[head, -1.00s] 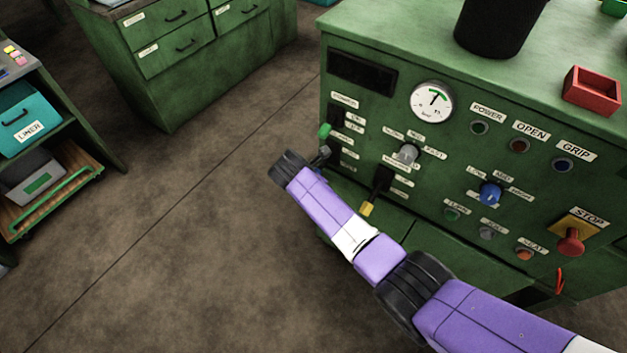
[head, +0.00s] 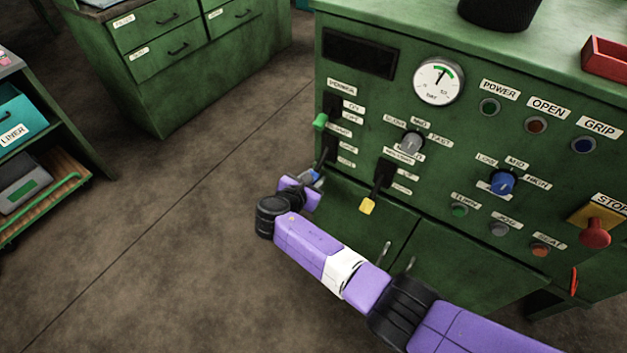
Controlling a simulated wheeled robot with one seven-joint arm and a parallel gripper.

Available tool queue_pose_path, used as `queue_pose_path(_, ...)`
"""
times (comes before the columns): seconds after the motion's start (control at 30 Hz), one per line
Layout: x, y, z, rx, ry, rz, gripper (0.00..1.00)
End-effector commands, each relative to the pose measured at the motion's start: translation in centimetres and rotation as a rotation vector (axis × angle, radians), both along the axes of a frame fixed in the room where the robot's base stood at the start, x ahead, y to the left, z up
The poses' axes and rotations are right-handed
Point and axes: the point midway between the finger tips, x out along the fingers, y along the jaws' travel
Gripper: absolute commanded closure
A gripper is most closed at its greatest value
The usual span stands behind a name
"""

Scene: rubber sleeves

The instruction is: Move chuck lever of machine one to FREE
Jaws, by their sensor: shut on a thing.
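The green machine (head: 440,150) has a lever in a black slot (head: 330,146) on the left of its panel, second from the top. This lever (head: 324,160) points down and to the left, with a blue tip (head: 317,175). I take it for the chuck lever, but its small labels are too blurred to read. My gripper (head: 312,180) is at the blue tip and shut on the lever, left of the panel. My wrist hides part of the jaws.
A green-tipped lever (head: 320,121) is just above, and a yellow-tipped lever (head: 367,205) hangs to the right, close to my forearm. A red stop button (head: 595,232) is at the far right. The floor (head: 190,240) to the left is clear.

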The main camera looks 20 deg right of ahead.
Motion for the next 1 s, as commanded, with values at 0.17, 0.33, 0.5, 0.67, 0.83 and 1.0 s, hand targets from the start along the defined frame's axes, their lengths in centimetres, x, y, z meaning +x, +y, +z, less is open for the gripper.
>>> queue_pose_path(0.17, -0.1, -0.2, -0.2, -0.001, 0.003, -0.002, 1.00)
queue_pose_path(0.33, -0.1, -0.2, -0.3, 0.000, 0.004, -0.001, 0.68)
queue_pose_path(0.5, -0.1, -0.2, -0.2, -0.001, 0.003, -0.002, 0.48)
queue_pose_path(0.67, 0.0, -0.1, -0.1, -0.001, 0.003, -0.001, 0.48)
queue_pose_path(0.83, -0.4, 0.3, 0.2, 0.000, 0.002, 0.001, 0.48)
queue_pose_path(1.0, -1.9, 1.8, 1.4, 0.001, 0.001, 0.002, 0.48)
